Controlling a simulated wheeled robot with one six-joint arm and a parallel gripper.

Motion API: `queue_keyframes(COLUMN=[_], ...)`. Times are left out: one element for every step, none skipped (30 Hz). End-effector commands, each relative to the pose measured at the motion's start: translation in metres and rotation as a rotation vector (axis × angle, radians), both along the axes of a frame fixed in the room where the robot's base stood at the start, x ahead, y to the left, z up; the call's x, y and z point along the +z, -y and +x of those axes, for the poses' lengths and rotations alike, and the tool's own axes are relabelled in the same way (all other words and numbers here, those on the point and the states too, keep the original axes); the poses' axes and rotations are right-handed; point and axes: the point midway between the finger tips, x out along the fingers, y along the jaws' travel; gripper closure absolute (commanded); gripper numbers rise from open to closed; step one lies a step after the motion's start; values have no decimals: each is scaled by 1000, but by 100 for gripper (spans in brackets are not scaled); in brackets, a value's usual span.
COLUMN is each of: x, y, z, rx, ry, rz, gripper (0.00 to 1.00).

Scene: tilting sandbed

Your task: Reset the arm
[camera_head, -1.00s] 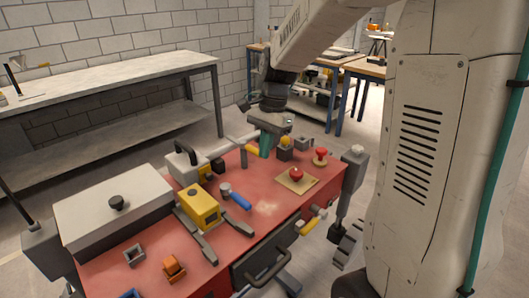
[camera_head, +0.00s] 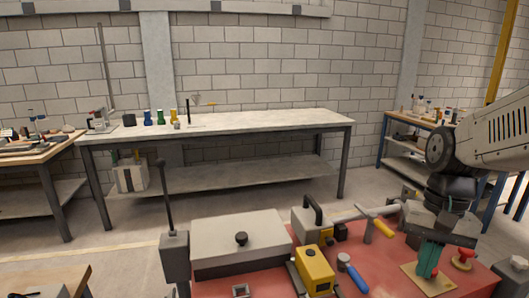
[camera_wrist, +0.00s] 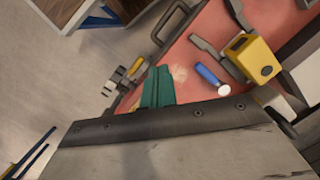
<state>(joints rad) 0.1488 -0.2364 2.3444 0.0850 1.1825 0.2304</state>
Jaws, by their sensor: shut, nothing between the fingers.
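My arm comes in from the right of the head view, and my gripper (camera_head: 429,260) hangs over the right part of the red workbench top. Its green fingers are shut together with nothing between them. In the wrist view the green fingers (camera_wrist: 157,88) point toward the red bench top (camera_wrist: 187,52), near its edge. In the head view the fingers hide part of a tan plate (camera_head: 408,278) with a red button.
On the red bench stand a grey lidded box (camera_head: 215,250), a yellow block (camera_head: 315,270), a blue-handled tool (camera_head: 352,272), a yellow-handled tool (camera_head: 382,228) and a red knob (camera_head: 465,254). A long grey table (camera_head: 270,122) stands behind, with floor between.

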Motion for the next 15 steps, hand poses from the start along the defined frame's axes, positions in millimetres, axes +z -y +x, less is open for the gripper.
queue_keyframes(x=[8, 10, 14, 16, 18, 20, 22, 23, 24, 25, 27, 28, 30, 31, 33], y=[-5, -7, -10, -12, -13, -16, -17, -18, -20, -21, -22, -23, -24, -25, -25], z=[-18, -29, -42, -52, -61, -72, -79, -87, -94, -99, -104, -108, -110, -112, -114], rx=[73, 119, 176, 215, 251, 294, 320, 342, 364, 376, 382, 389, 394, 398, 403], ry=[29, 42, 60, 74, 88, 108, 123, 138, 156, 170, 185, 203, 216, 228, 242], rz=[-10, -16, -24, -30, -38, -48, -54, -61, -71, -77, -82, -88, -91, -93, -95], gripper=[100, 100, 100, 100, 100, 100, 100, 100, 100, 100, 100, 100, 100, 100, 100])
